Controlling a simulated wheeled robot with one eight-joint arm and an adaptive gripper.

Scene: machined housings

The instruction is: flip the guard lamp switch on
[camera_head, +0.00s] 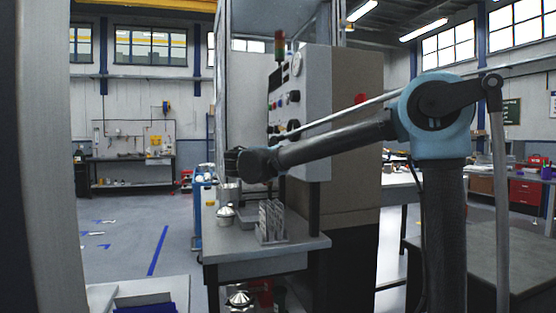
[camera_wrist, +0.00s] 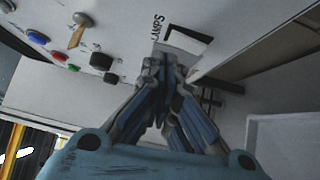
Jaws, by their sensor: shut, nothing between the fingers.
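The grey control panel (camera_head: 313,90) stands on the cabinet in the middle of the head view and fills the upper left of the wrist view (camera_wrist: 125,25). A label ending in "AMPS" (camera_wrist: 157,27) is on the panel beside a pale plate with a dark edge (camera_wrist: 187,40). My gripper (camera_wrist: 165,63) is shut and empty, its fingertips over the plate's lower part; I cannot tell whether they touch. No guard lamp switch lever shows clearly; the fingers may hide it. In the head view my gripper (camera_head: 232,163) is in front of the panel's lower left, above the bench.
A key-like switch (camera_wrist: 79,30), a blue button (camera_wrist: 38,37), a red button (camera_wrist: 59,55) and black knobs (camera_wrist: 101,61) are left of my fingers. Below my gripper, the bench (camera_head: 290,247) holds a metal rack (camera_head: 270,222) and a shiny round part (camera_head: 225,215).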

